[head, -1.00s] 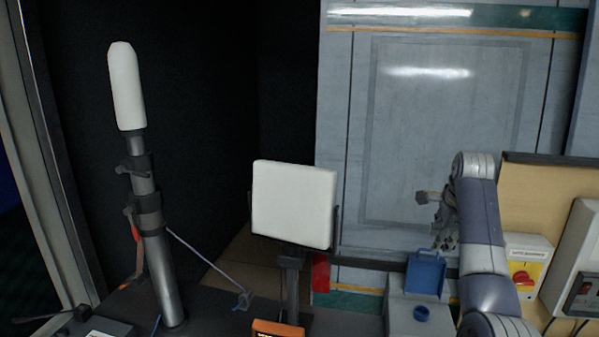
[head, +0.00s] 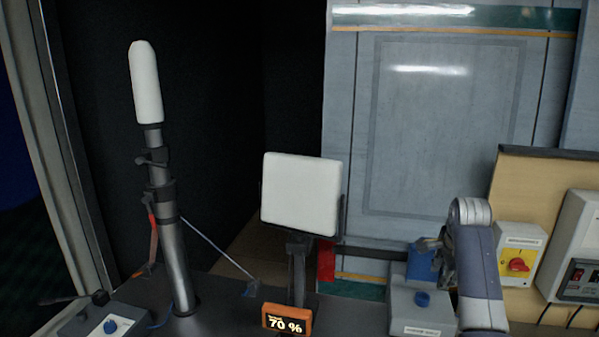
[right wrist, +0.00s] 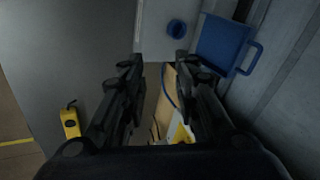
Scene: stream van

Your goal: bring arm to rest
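My right arm comes up from the lower right of the head view. Its gripper (head: 432,245) is small and partly hidden by my own wrist, in front of the blue lid (head: 422,266) of a grey box (head: 418,315). In the right wrist view the two dark fingers of the right gripper (right wrist: 156,66) stand apart with nothing between them. The blue lid with its handle (right wrist: 222,45) shows beyond the fingers to the right, and a blue round knob (right wrist: 177,28) at the top. I cannot tell the exact gap to the lid. My left gripper is not in view.
A white square panel (head: 300,194) on a stand and a mast with a white top (head: 146,82) stand to the left. A display reading 70 % (head: 286,320) is below the panel. A board with a red-yellow switch (head: 518,264) is close right of my arm.

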